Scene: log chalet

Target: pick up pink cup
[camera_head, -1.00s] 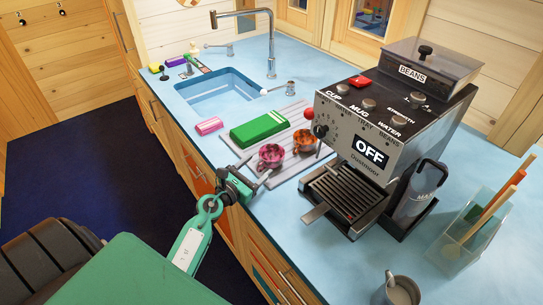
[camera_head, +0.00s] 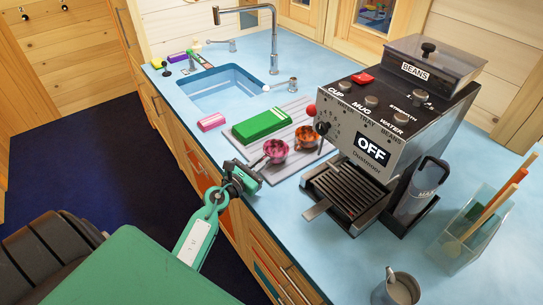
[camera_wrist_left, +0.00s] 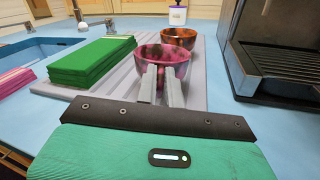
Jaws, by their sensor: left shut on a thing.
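The pink cup (camera_head: 276,152) stands on the grey ribbed drainboard (camera_head: 284,173) beside the sink, left of an orange-brown patterned cup (camera_head: 307,138). My left gripper (camera_head: 264,161) reaches in from the counter's front edge and is shut on the pink cup's near side. In the left wrist view the two fingers (camera_wrist_left: 161,80) are close together against the near wall of the pink cup (camera_wrist_left: 165,56), which looks upright. I cannot tell whether its base is clear of the board. My right gripper is out of view.
A green block (camera_head: 260,126) lies on the board just behind the cups. A grey mug (camera_head: 398,288) is at the lower right.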

